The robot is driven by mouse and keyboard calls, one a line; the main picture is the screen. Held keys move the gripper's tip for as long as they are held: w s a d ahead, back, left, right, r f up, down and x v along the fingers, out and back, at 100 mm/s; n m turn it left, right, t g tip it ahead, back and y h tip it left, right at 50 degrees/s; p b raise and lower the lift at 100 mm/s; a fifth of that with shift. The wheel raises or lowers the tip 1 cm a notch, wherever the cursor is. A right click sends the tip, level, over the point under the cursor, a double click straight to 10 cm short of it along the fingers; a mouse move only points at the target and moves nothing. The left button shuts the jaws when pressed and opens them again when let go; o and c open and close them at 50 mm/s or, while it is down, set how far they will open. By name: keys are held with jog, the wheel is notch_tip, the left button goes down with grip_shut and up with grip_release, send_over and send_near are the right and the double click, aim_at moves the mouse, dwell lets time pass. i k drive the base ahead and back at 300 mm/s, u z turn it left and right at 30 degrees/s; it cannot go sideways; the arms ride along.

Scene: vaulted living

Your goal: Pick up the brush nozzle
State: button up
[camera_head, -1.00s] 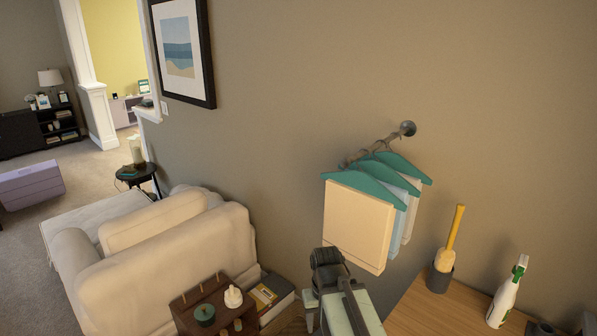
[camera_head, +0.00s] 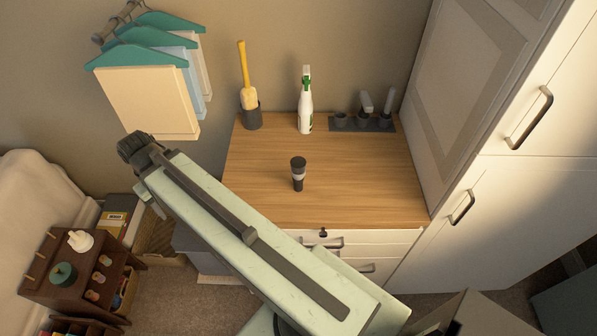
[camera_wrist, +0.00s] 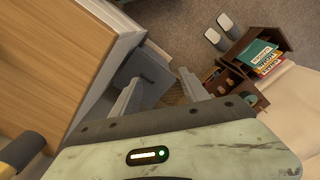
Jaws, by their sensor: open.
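A small dark nozzle with a pale grey band (camera_head: 298,174) stands upright on the wooden cabinet top (camera_head: 255,200). It appears to be the brush nozzle, though its bristles are too small to make out. Other dark and grey attachments stand in a rack (camera_head: 345,125) at the back right of the top. My gripper (camera_wrist: 158,85) is open and empty, with two pale fingers apart above the floor beside the cabinet. In the head view my arm slants up and left in front of the cabinet, and the fingers are mostly hidden. The nozzle is right of my gripper.
A white spray bottle (camera_head: 305,105) and a yellow-handled brush in a grey holder (camera_head: 252,115) stand along the wall. A tall white cupboard (camera_head: 500,160) bounds the right. Hangers with cloths (camera_head: 150,95) hang at left. A brown wooden rack (camera_head: 70,265) stands lower left.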

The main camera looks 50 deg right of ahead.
aim_at(297, 163)
jog(key=u, duration=0.05)
jog(key=k, duration=1)
jog(key=u, duration=1.95)
jog(key=i, duration=1.15)
jog(key=z, duration=4.15)
jog(key=i, duration=0.95)
jog(key=z, duration=0.05)
